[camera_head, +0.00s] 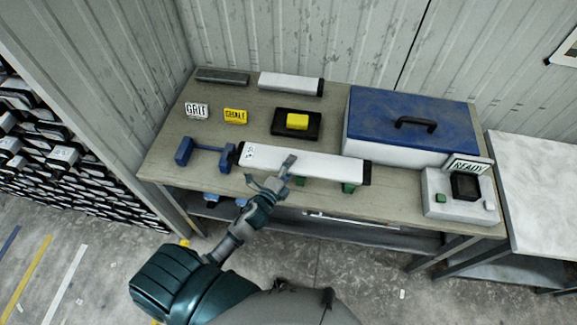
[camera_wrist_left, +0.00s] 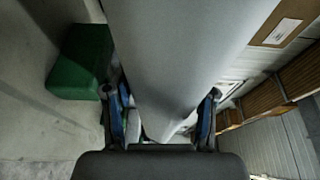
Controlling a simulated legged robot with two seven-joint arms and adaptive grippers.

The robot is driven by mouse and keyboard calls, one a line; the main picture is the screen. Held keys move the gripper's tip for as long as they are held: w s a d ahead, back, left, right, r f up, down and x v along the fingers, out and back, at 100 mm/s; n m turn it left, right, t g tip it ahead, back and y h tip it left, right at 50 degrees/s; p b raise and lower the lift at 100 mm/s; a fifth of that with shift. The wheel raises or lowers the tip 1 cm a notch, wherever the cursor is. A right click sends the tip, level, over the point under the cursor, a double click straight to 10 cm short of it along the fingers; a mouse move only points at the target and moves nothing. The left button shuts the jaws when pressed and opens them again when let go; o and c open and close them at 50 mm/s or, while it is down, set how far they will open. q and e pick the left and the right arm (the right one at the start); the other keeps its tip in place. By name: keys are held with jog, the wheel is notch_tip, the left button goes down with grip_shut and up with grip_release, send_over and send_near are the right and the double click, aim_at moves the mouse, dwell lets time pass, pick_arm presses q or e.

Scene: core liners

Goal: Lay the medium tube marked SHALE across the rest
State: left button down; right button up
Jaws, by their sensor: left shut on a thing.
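A long white tube (camera_head: 310,163) with black end caps lies crosswise near the table's front; a small mark near its left end is too small to read. My left gripper (camera_head: 280,178) is shut on it near its middle. The left wrist view shows the tube (camera_wrist_left: 175,50) between the two fingers (camera_wrist_left: 163,112). A green rest (camera_head: 348,187) is under the tube's right part; I cannot tell whether they touch. Its green block (camera_wrist_left: 80,62) is beside the tube in the wrist view. A blue rest (camera_head: 205,152) stands empty at left. My right gripper is out of view.
A yellow SHALE sign (camera_head: 235,116) and white GRIT sign (camera_head: 196,110) stand behind. A black tray (camera_head: 282,131) holds a yellow block (camera_head: 297,121). A shorter white tube (camera_head: 290,84) and grey bar (camera_head: 222,76) lie at the back. A blue-lidded box (camera_head: 410,115) and READY device (camera_head: 440,200) stand right.

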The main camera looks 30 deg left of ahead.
aim_at(324, 160)
pick_arm(q)
jog(key=w+d, duration=0.2)
jog(key=d, duration=0.1)
jog(key=w+d, duration=0.5)
jog(key=d, duration=0.1)
jog(key=shift+w+d+f, duration=0.15)
jog(key=shift+w, duration=0.1)
jog(key=shift+a+f+b, duration=0.15)
jog(key=shift+f, duration=0.8)
jog(key=shift+a+f+b, duration=0.1)
jog(key=shift+f+b, duration=0.05)
jog(key=shift+f, duration=0.75)
jog(key=shift+d, duration=0.2)
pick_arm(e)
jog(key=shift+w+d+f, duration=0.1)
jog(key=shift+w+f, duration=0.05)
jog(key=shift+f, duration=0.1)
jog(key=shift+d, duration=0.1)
pick_arm(q)
jog(key=shift+d+f, duration=0.1)
jog(key=shift+d, duration=0.05)
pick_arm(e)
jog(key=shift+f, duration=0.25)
